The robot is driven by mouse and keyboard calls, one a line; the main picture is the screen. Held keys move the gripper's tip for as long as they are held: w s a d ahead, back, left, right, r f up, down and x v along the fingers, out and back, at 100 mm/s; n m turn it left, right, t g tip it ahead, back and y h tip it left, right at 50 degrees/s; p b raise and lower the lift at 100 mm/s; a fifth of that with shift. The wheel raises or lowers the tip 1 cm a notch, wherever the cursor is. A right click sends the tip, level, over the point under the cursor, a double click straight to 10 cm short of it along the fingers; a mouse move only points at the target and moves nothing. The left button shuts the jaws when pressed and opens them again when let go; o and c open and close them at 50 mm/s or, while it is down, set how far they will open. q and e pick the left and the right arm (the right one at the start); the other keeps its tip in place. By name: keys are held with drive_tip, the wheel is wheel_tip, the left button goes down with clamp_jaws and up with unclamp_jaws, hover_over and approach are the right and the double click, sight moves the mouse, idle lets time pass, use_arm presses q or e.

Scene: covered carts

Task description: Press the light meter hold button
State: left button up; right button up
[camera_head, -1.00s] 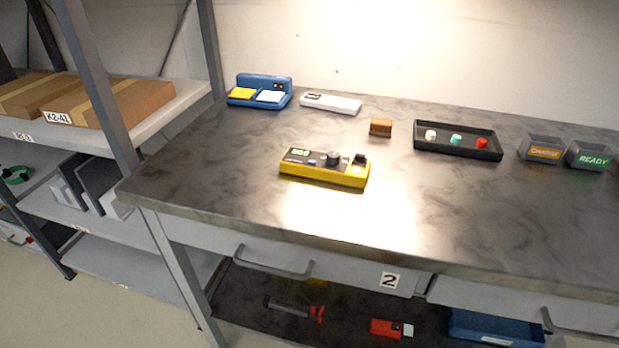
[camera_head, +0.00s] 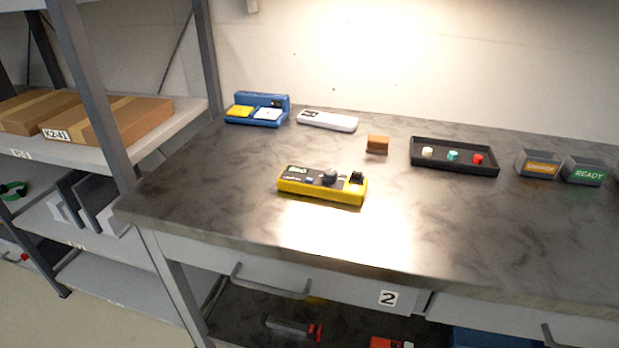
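A yellow handheld meter (camera_head: 322,196) with a dark top face lies on the grey worktop, left of the middle. It has a small green-lit display, a small blue button (camera_head: 309,180), a dark round knob (camera_head: 330,177) and a dark block at its right end. A pale spot shows beside that block. The markings are too small to read, so I cannot tell which control is the hold button. Neither of my grippers is in view, and nothing touches the meter.
Behind the meter on the worktop (camera_head: 190,190) are a blue device (camera_head: 257,110), a white device (camera_head: 327,121) and a brown block (camera_head: 377,145). Shelving with cardboard boxes (camera_head: 105,115) is left. The worktop's front is clear.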

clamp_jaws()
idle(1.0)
